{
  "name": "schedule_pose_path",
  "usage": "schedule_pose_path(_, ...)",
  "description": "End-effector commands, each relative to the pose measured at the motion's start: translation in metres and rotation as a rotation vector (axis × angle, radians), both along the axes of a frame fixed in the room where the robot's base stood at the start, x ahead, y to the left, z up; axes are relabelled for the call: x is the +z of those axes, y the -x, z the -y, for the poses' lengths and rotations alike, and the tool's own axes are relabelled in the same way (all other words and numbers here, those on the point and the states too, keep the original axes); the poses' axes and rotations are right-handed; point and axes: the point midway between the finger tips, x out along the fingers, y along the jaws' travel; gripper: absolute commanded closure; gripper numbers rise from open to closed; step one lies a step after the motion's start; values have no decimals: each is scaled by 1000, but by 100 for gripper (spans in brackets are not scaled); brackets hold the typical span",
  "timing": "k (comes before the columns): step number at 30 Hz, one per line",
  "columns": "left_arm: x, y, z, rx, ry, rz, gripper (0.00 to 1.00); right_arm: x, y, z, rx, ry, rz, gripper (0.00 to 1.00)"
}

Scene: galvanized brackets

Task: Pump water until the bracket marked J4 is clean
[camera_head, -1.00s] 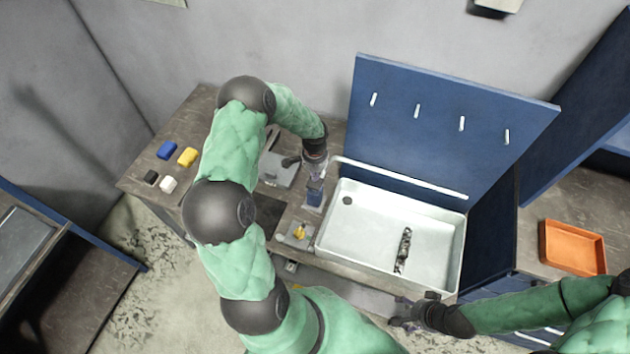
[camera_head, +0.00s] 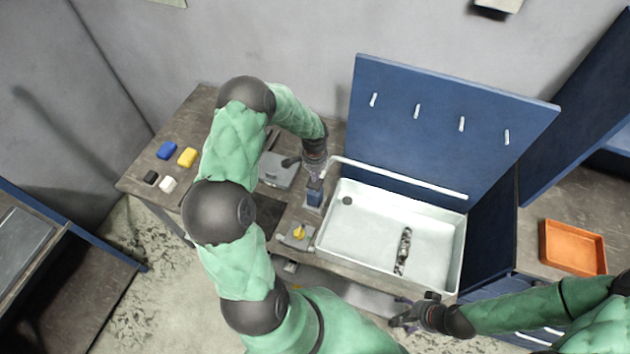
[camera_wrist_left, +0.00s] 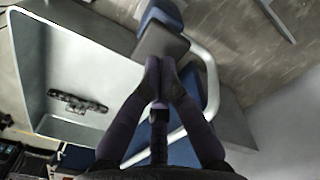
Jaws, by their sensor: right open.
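A metal bracket with dark patches (camera_head: 404,252) lies in the white basin (camera_head: 345,245); its marking is not readable. It also shows in the left wrist view (camera_wrist_left: 77,103). A blue pump block (camera_head: 314,197) with a grey top plate (camera_wrist_left: 162,43) stands left of the basin, below the white pipe (camera_head: 400,178). My left gripper (camera_head: 316,180) is directly above the pump. In the left wrist view its fingertips (camera_wrist_left: 160,70) are together at the plate, with nothing clearly between them. My right gripper (camera_head: 398,312) is open and empty in front of the basin.
A blue panel with several white pegs (camera_head: 450,130) stands behind the basin. Blue and yellow blocks (camera_head: 187,157), a black one and a white one lie on the left counter. A yellow knob (camera_head: 299,232) sits near the pump. An orange tray (camera_head: 572,247) is at right.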

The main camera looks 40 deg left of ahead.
Motion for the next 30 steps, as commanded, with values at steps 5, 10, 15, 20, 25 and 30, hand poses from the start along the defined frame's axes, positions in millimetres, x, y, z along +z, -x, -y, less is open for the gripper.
schedule_pose_path(5,-7,0,0,0,0,0,100,-6,0,0,0,0,0,31)
schedule_pose_path(10,-14,0,0,0,0,0,100,-13,0,0,0,0,0,31)
schedule_pose_path(15,-22,0,0,0,0,0,100,-20,0,0,0,0,0,31)
schedule_pose_path(20,-28,0,0,0,0,0,100,-26,0,0,0,0,0,31)
schedule_pose_path(25,-36,0,0,0,0,0,100,-33,0,0,0,0,0,31)
schedule_pose_path(30,-43,0,0,0,1,-1,100,-39,0,0,0,0,0,31)
